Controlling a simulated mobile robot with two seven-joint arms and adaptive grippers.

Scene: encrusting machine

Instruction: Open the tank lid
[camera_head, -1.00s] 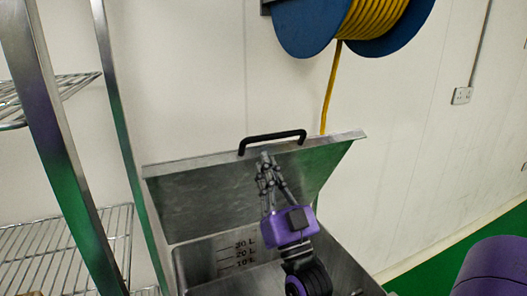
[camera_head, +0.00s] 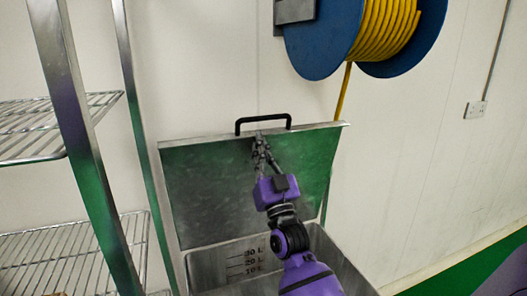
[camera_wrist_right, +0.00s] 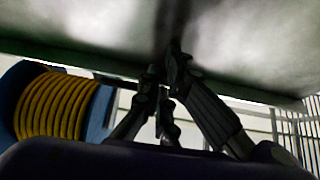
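The tank lid (camera_head: 215,185) is a metal plate with a black handle (camera_head: 263,118) on its top edge. It stands raised, close to upright, at the back of the metal tank (camera_head: 335,265). My right gripper (camera_head: 259,137) reaches up from the tank, its fingertips against or very near the lid's inner face, just below the handle. Its fingertips are close together with nothing seen between them. In the right wrist view the lid's grey surface (camera_wrist_right: 90,30) fills the top, and the fingers (camera_wrist_right: 163,75) point at it. The left gripper is not in view.
Wire shelves (camera_head: 60,125) in a metal frame stand at the left. A blue reel (camera_head: 325,35) with yellow hose hangs on the white wall at the upper right. Volume marks show inside the tank.

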